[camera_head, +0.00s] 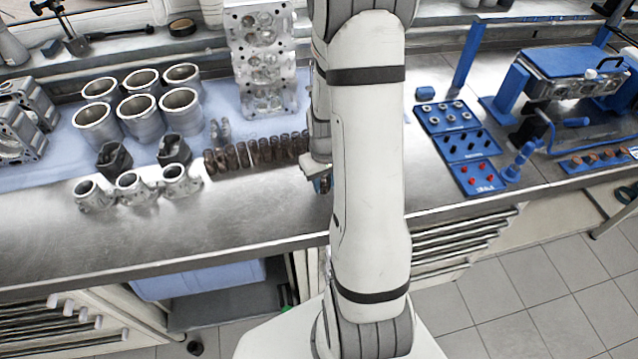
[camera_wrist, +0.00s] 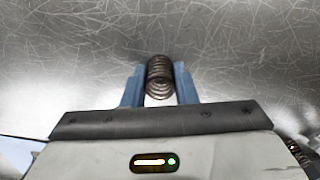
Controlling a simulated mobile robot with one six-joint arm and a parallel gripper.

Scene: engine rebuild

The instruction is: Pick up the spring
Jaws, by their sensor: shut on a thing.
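A dark coil spring (camera_wrist: 160,78) sits between the two blue fingers of my gripper (camera_wrist: 159,84) in the wrist view. The fingers are shut on its sides. Scratched bare metal worktop shows beyond it. In the head view my gripper (camera_head: 322,184) is largely hidden behind my arm, over the worktop, and I cannot make out the held spring there. A row of several brown springs (camera_head: 250,153) stands on the worktop just left of my gripper.
Metal cylinder liners (camera_head: 139,112) and a cylinder head (camera_head: 265,60) stand behind on a blue mat. Blue trays of small parts (camera_head: 470,165) lie to the right. The metal worktop (camera_head: 240,215) is clear along its front edge.

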